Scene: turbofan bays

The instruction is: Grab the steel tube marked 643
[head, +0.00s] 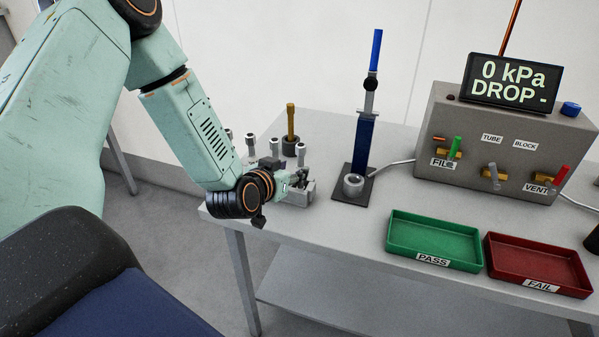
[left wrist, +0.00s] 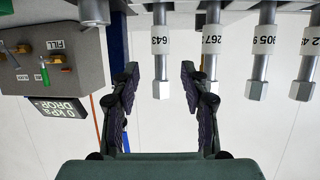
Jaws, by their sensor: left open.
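In the left wrist view, which is upside down, the steel tube marked 643 (left wrist: 161,60) stands with its white label and hex end between my left gripper's fingers (left wrist: 160,78). Gaps show on both sides of the tube. The left gripper is open and empty. In the head view my left gripper (head: 302,183) is low over the table's left end, close to the tubes. The rightmost tube (head: 300,150) there seems to be 643; its label is not readable in that view. My right gripper is not in view.
Tube 267 (left wrist: 211,55) stands close beside the right finger, with tubes 905 (left wrist: 261,60) and another beyond. A brass-coloured post (head: 290,120) and a blue stand (head: 362,140) are nearby. Green PASS (head: 395,243) and red FAIL (head: 495,265) trays lie right, before the test box (head: 460,115).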

